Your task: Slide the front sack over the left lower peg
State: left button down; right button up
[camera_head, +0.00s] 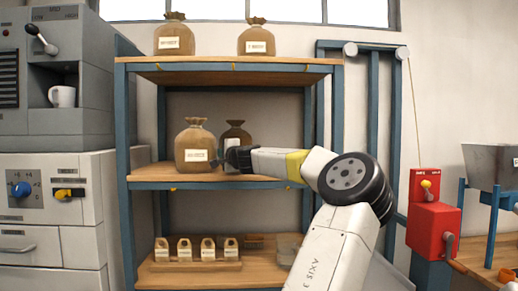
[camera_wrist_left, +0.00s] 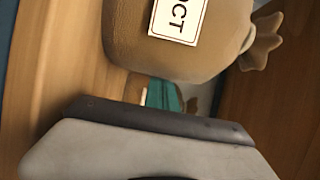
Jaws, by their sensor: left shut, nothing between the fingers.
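The front sack (camera_head: 195,147), brown and tied at the top with a white label, stands upright on the middle shelf. A brown sack with a label also shows close up in the wrist view (camera_wrist_left: 180,50), turned on its side by the camera angle. My left gripper (camera_head: 221,160) is shut and empty, just right of the front sack at its lower half; I cannot tell whether it touches. Its dark finger edge (camera_wrist_left: 160,118) shows in the wrist view. A small yellow peg (camera_head: 174,188) shows at the left under the middle shelf edge. My right gripper is not in view.
A darker sack (camera_head: 235,132) stands behind my left gripper, partly hidden. Two sacks stand on the upper shelf (camera_head: 200,66). Several small tan blocks (camera_head: 184,248) sit on the bottom shelf. A red crank box (camera_head: 433,228) stands at the right.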

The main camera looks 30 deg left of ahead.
pick_arm(q)
jog(key=shift+s+a, duration=0.45)
jog(key=shift+a, duration=0.3)
jog(key=shift+s+a, duration=0.5)
jog(key=shift+a, duration=0.3)
jog(key=shift+s+a, duration=0.45)
jog(key=shift+a, duration=0.3)
jog(key=shift+w+d, duration=0.5)
jog(key=shift+d, duration=0.3)
jog(key=shift+w+d, duration=0.5)
jog(key=shift+d, duration=0.3)
jog(key=s+d, duration=0.7)
jog(key=s, duration=0.5)
jog(key=shift+d, duration=0.15)
